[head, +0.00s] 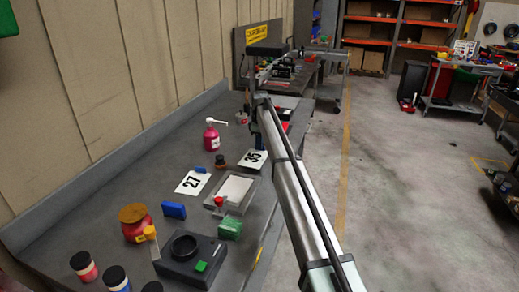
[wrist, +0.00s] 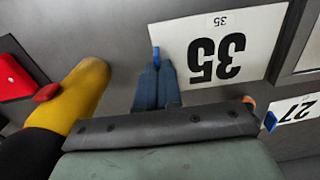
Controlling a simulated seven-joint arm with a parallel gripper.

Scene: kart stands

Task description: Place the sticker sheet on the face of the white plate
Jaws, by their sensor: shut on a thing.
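A white sticker sheet with a black 35 (head: 246,164) is at my gripper over the bench; in the wrist view it shows large (wrist: 222,50). My gripper (wrist: 157,66) is shut on the small blue tab (wrist: 156,54) at the sheet's edge. In the head view my gripper (head: 260,142) is partly hidden by my arm. I cannot tell how far the sheet is above the bench. The white plate (head: 234,189) lies in a grey frame just nearer than the sheet; only its frame's corner (wrist: 283,65) shows clearly at the wrist view's right.
A second sheet marked 27 (head: 190,184) lies left of the plate. Around it are a pink pump bottle (head: 211,138), blue block (head: 173,211), green block (head: 229,228) and red-topped stamp (head: 219,203). A yellow-handled tool (wrist: 75,95) lies left of my fingers.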

